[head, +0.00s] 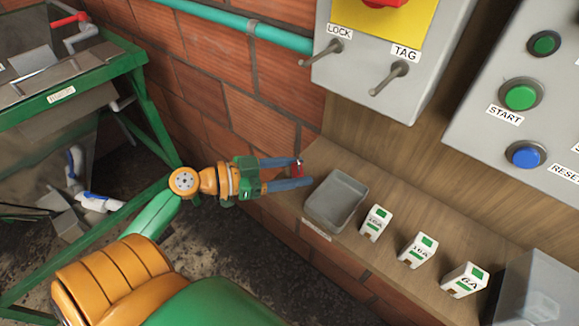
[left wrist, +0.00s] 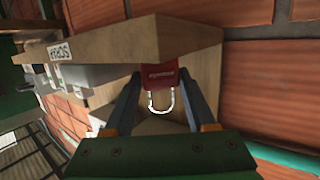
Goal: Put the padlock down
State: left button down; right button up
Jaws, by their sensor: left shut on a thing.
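The padlock has a red body and a pale metal shackle. In the left wrist view the padlock (left wrist: 162,78) hangs between the two fingers, shackle toward the palm, body toward the wooden shelf's edge. My left gripper (left wrist: 163,82) is shut on it, at the left end of the wooden shelf (head: 325,160), left of the grey tray. I cannot tell whether the padlock touches the shelf. My right gripper is not in view.
An empty-looking grey tray (head: 336,201) stands on the shelf, with several white breaker blocks (head: 417,250) to its right. Above are a grey box with LOCK and TAG pegs (head: 388,78) and a button panel (head: 520,97). A brick wall (head: 215,100) is behind. A clear box (head: 540,290) is at lower right.

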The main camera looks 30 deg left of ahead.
pick_arm(q)
jog(key=shift+f+b, duration=0.2)
jog(key=shift+b, duration=0.1)
jog(key=shift+c, duration=1.1)
grip_release()
jog(key=shift+r, duration=0.15)
